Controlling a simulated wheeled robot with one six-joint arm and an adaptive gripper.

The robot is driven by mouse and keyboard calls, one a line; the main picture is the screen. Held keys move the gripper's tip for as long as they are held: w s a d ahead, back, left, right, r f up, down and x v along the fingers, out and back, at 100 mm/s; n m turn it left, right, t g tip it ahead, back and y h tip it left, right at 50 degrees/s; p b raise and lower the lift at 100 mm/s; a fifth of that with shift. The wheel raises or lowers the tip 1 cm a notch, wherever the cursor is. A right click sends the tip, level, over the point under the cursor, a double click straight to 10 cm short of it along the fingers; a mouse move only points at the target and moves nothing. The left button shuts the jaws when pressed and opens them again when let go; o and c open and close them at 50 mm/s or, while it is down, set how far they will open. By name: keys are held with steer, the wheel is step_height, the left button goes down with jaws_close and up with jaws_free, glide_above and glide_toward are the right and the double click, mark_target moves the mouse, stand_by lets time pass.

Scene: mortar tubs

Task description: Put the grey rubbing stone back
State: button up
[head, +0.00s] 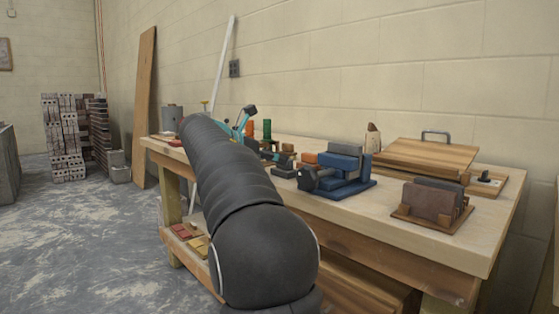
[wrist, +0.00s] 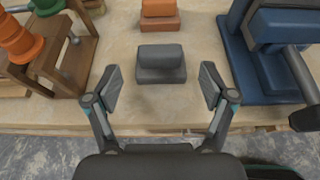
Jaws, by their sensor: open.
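The grey rubbing stone (wrist: 161,65) is a dark grey stepped block on the pale wooden bench top (wrist: 200,108), close to the front edge, in the wrist view. In the head view a small dark grey block (head: 285,172) beside the blue vise looks like the same stone. My gripper (wrist: 161,85) is open and empty. Its two fingers stand apart on the left and right of the stone, nearer the bench edge, with no contact visible.
An orange block (wrist: 160,14) lies just behind the stone. The blue vise (wrist: 262,50) stands to the right, a wooden rack (wrist: 75,65) with orange and green pieces to the left. A wooden holder (head: 410,217) with brown and dark blocks sits further right on the bench.

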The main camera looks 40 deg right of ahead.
steer(key=v, duration=0.7)
steer(key=shift+a+r+p, duration=0.15)
steer(key=shift+a+p, duration=0.05)
steer(key=shift+p, duration=0.2)
steer(key=s+a+f+m+t+y, duration=0.2)
steer(key=s+a+f+m+y, duration=0.4)
steer(key=s+a+f+m, duration=0.3)
steer(key=s+a+f+m+t+y, duration=0.2)
steer(key=s+a+f+m+y, duration=0.5)
steer(key=s+a+f, duration=0.9)
steer(key=s+f+m, duration=0.3)
steer(key=s+f, duration=0.1)
steer(key=shift+a+f+y, duration=0.3)
steer(key=shift+a+f, duration=0.05)
steer(key=shift+s, duration=0.1)
